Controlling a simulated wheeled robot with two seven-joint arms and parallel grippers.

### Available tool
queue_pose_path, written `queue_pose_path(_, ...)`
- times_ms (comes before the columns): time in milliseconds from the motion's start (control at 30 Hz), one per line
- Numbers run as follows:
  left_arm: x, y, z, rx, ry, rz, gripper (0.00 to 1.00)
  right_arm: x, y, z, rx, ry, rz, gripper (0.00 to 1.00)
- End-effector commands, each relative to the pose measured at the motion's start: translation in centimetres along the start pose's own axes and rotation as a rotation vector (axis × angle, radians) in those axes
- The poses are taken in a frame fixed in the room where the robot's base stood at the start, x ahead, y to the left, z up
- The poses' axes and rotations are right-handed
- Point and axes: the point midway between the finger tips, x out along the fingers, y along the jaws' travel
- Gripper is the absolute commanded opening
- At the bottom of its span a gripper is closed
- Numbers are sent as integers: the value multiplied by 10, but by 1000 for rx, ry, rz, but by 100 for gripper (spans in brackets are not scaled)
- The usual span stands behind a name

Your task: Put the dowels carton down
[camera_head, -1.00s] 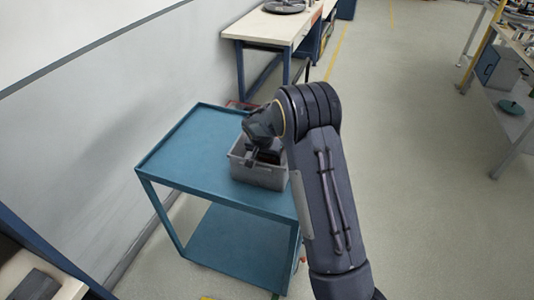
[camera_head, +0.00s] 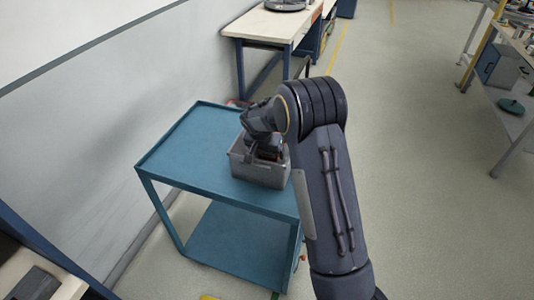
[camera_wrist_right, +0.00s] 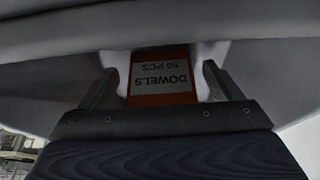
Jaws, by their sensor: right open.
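The dowels carton (camera_wrist_right: 160,78) is orange with a pale label reading DOWELS 50 PCS, upside down in the right wrist view. My right gripper (camera_wrist_right: 158,88) is open, with one finger on each side of the carton and a gap at each side. In the head view my right gripper (camera_head: 264,151) points down into a grey bin (camera_head: 258,174) on a blue cart. The wrist and the bin wall hide most of the carton there. My left gripper is not in view.
The blue cart's top (camera_head: 195,150) is bare to the left of the bin. A wall (camera_head: 90,130) runs along the cart's left side. A workbench (camera_head: 272,27) stands behind it. Open floor (camera_head: 410,170) lies to the right.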

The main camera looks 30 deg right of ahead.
Motion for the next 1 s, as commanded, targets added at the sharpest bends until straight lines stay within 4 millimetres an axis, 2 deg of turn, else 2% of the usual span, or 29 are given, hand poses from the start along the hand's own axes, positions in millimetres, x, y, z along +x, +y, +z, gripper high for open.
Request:
queue_pose_path(300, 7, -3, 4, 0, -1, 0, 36, -69, -1, 0, 0, 3, -5, 85)
queue_pose_path(400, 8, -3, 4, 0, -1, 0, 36, -85, -1, 0, 0, 2, -4, 85)
queue_pose_path(567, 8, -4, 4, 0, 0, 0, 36, -100, 1, 1, 0, -2, -4, 85)
queue_pose_path(667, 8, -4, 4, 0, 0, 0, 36, -111, 12, 6, -4, -31, -30, 85)
queue_pose_path(767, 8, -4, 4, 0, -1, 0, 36, -132, 36, 23, -25, -97, -99, 85)
queue_pose_path(833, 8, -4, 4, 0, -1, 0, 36, -153, 57, 43, -60, -148, -175, 85)
queue_pose_path(1000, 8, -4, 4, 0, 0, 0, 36, -211, 106, 111, -200, -211, -391, 85)
